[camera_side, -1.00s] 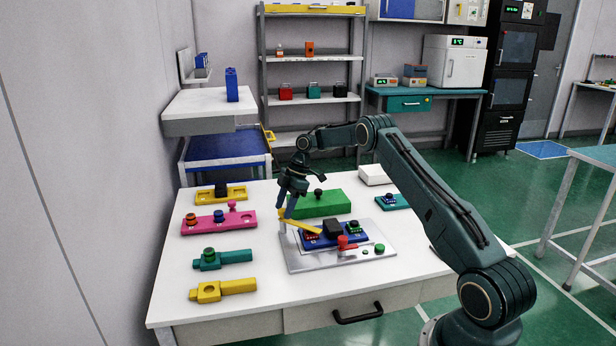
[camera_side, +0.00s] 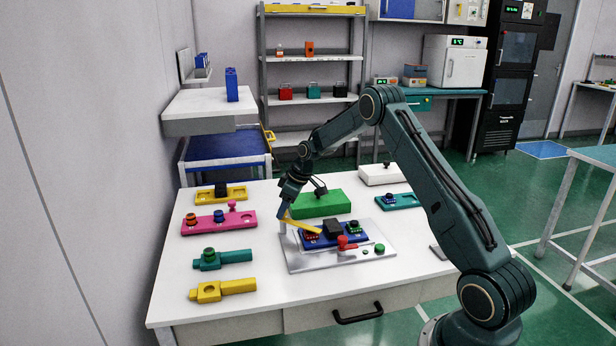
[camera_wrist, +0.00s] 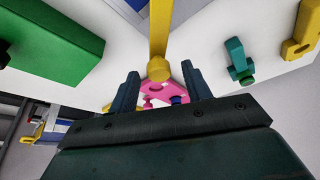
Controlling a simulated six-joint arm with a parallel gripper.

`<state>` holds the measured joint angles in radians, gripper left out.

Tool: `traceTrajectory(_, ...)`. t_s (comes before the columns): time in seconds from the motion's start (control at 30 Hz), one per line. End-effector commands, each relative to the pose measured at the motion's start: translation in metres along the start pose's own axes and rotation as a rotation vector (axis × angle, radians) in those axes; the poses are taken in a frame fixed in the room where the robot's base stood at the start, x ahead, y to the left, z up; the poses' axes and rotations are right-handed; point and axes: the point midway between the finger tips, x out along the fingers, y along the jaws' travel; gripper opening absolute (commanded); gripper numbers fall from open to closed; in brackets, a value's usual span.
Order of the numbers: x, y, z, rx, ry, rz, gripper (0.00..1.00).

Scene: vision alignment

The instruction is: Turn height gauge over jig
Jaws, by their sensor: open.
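The height gauge is a yellow bar (camera_side: 304,226) with a rounded end, standing out over the left part of the jig, a grey plate (camera_side: 293,262) carrying a blue block (camera_side: 317,241). In the wrist view the yellow bar (camera_wrist: 158,30) comes down from the top edge, and its rounded end lies ahead of the gap between my fingers. My gripper (camera_side: 284,211) is open at the bar's left end; it also shows in the wrist view (camera_wrist: 160,84) with its fingers apart. I cannot tell whether a finger touches the bar.
A green block (camera_side: 320,204) lies just behind the jig. A pink block (camera_side: 233,223), a teal part (camera_side: 236,257) and a yellow part (camera_side: 238,287) lie to the left. A white box (camera_side: 378,176) and a teal block (camera_side: 402,202) are at the back right. The front table edge is clear.

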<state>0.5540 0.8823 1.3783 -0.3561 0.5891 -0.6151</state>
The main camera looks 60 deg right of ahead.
Motion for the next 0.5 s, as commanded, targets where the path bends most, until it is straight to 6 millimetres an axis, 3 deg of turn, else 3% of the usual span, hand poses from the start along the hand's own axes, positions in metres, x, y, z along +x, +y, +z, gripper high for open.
traceTrajectory(0.5,-0.077,0.002,-0.001,-0.009,0.004,0.001,0.49)
